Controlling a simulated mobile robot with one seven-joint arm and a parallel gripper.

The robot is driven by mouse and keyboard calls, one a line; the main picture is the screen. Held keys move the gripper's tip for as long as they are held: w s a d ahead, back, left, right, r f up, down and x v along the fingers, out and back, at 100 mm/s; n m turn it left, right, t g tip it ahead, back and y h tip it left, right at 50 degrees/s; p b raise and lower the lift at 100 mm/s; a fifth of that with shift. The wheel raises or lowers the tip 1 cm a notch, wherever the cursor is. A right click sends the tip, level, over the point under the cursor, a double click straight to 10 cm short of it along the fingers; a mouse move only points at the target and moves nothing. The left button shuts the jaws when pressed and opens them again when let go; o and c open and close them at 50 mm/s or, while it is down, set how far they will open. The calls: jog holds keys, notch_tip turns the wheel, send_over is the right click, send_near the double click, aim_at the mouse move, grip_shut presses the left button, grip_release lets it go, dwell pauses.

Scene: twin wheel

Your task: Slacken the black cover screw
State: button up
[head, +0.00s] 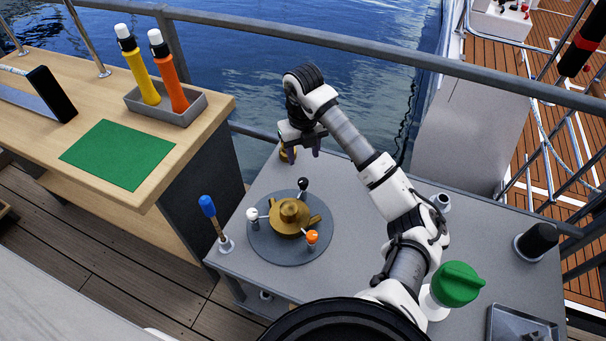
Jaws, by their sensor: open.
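The black cover screw (303,184) stands at the back edge of a round grey plate (290,255), close to a brass hub (290,212). A white screw (252,215) stands at the hub's left and an orange screw (312,237) at its front right. My gripper (300,149) is open, with its fingers pointing down. In the picture it is just above and beyond the black screw, apart from it. Nothing shows between its fingers. Whether the black screw is tight or loose cannot be told.
A brass piece (287,155) shows partly behind my gripper. A blue-handled tool (208,207) stands at the left of the grey table (350,185). A green-capped object (458,284) and a black cylinder (538,241) stand at the right. A railing and water lie behind.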

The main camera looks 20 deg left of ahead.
aim_at(303, 180)
notch_tip(303, 180, down, 11)
jog(key=shift+r+p, duration=0.15)
jog(key=shift+p, duration=0.75)
jog(key=c, duration=1)
jog(key=shift+o, duration=0.2)
